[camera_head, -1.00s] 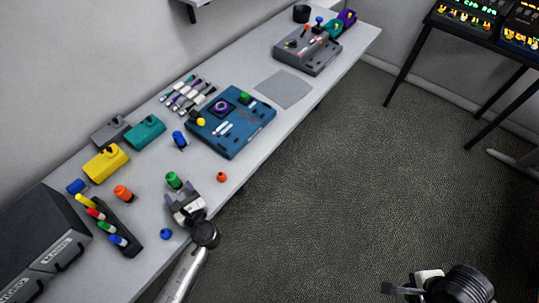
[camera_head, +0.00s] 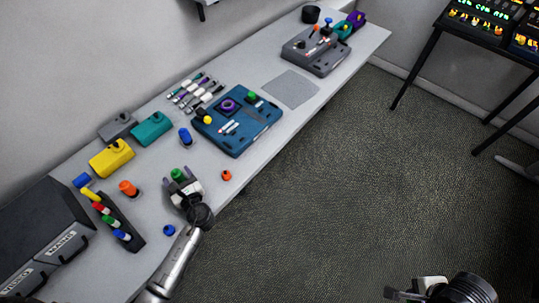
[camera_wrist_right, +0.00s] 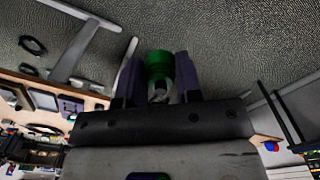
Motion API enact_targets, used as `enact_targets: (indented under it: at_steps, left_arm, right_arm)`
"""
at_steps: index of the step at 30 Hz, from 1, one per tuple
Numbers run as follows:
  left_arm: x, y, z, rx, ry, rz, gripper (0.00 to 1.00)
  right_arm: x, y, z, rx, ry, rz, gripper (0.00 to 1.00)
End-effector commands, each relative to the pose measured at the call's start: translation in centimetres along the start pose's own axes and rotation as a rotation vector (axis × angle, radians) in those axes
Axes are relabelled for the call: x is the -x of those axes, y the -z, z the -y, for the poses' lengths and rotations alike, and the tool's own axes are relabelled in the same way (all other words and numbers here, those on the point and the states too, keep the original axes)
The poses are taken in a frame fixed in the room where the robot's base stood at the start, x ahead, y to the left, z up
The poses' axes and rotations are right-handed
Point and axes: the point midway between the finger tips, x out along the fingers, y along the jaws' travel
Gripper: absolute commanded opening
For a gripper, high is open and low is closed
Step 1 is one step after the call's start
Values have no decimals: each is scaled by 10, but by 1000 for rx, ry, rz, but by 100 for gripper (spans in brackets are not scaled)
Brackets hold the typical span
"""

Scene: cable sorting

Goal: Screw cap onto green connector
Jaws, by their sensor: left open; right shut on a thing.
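A green connector (camera_head: 177,174) stands on the grey table in the head view. My left gripper (camera_head: 179,178) is open, with its fingers close around the connector's sides; whether they touch it I cannot tell. My right gripper (camera_head: 392,293) is out over the floor, right of the table. In the right wrist view my right gripper (camera_wrist_right: 159,72) is shut on a green cap (camera_wrist_right: 159,66), held between the two dark fingers. The cap's lower part is partly hidden by the gripper.
An orange cap (camera_head: 227,175) and a blue cap (camera_head: 169,230) lie near the left gripper. A blue connector (camera_head: 185,136), an orange connector (camera_head: 128,188) and a rack of coloured pieces (camera_head: 122,222) stand nearby. A blue board (camera_head: 237,138) lies beyond. The table's front edge is close.

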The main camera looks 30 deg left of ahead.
Motion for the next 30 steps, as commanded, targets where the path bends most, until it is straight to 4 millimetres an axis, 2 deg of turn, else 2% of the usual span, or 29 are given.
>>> enact_targets:
  at_steps: [3,6,17,30]
  left_arm:
    - [-18,0,1,-1,0,2,67]
    - [-27,0,1,0,0,2,67]
    - [-29,0,1,0,0,0,67]
    - [-29,0,1,0,0,0,25]
  right_arm:
    - [-1,0,0,0,0,0,11]
    - [-1,0,0,0,0,0,11]
    - [-1,0,0,0,0,0,11]
    - [-1,0,0,0,0,0,11]
